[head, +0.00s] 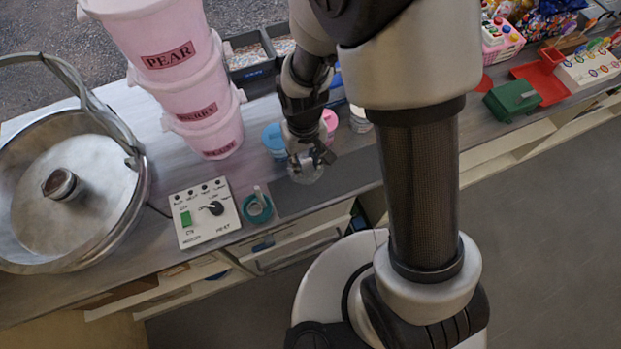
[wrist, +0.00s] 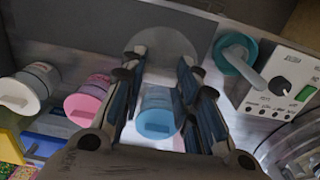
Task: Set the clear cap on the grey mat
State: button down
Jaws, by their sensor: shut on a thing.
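The clear cap (head: 306,174), a round see-through disc, is at the tips of my gripper (head: 309,160) in the head view. It also shows in the wrist view (wrist: 163,42) as a pale disc beyond and between the fingertips (wrist: 160,72). My gripper points down and is shut on the cap. The grey mat (head: 340,177) is a dark flat strip along the counter's front edge. The cap overlaps the mat in the picture; whether it touches the mat or hangs just above it, I cannot tell.
Jars with blue (head: 273,136), pink (head: 330,118) and white (head: 359,115) lids stand behind the mat. A teal ring (head: 257,210) and a control box (head: 204,212) are at its left. Stacked pink tubs (head: 205,110) and a metal bowl (head: 135,205) stand further left.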

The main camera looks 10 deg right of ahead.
notch_tip(320, 180, down, 12)
jog(key=shift+w+f+b, duration=0.1)
jog(key=shift+f+b, duration=0.05)
jog(key=shift+b, duration=1)
jog(key=shift+f, duration=0.2)
jog(key=c, duration=1.2)
grip_release()
jog(key=shift+r, duration=0.15)
notch_tip(320, 180, up, 12)
jog(key=p, duration=0.2)
jog(key=shift+r+p, duration=0.15)
jog(key=shift+p, duration=0.25)
